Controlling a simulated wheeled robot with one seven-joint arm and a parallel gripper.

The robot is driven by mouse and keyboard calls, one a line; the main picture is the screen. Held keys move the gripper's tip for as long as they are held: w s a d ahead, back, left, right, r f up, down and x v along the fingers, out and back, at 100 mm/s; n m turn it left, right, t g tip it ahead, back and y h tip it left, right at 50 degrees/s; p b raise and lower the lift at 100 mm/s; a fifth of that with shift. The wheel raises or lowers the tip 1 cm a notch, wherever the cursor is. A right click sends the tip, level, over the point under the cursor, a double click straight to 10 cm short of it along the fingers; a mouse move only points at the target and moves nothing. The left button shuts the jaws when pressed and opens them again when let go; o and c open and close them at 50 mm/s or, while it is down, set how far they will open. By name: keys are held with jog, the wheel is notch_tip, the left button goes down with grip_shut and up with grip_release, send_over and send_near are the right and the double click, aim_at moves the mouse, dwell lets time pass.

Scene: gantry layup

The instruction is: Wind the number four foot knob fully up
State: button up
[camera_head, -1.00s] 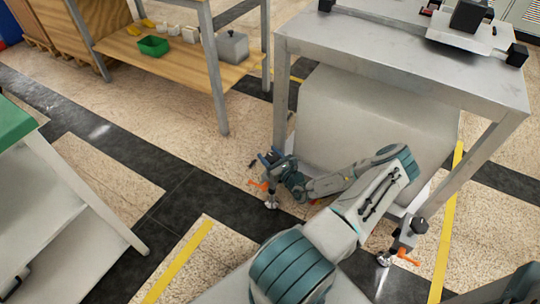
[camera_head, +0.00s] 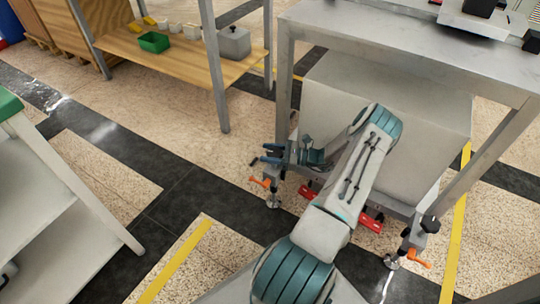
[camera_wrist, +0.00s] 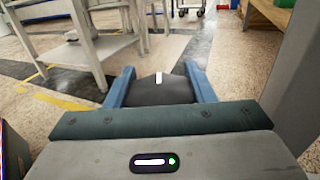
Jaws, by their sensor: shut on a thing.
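My gripper (camera_head: 272,154) is at the front left foot of the grey metal table, low by its leg. In the wrist view, its two blue fingers (camera_wrist: 163,88) are shut on a dark foot knob (camera_wrist: 164,93) with a white mark on top. This foot has an orange lever (camera_head: 260,183) and a round metal pad (camera_head: 273,201) near the floor. No number is readable on the knob. A second foot at the right has a black knob (camera_head: 430,224), an orange lever (camera_head: 418,258) and a round pad (camera_head: 391,262); my gripper is away from it.
The grey metal table (camera_head: 400,55) stands over a large pale block (camera_head: 375,125). Red parts (camera_head: 308,191) show low beside my arm. A wooden-shelved bench (camera_head: 185,65) is behind left, and a green-topped table (camera_head: 60,195) is at left. Floor between them is clear.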

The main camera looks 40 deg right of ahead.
jog(key=shift+n+g+y+b, duration=0.35)
jog(key=shift+n+g+y, duration=0.15)
jog(key=shift+g, duration=0.1)
jog(key=o, duration=1)
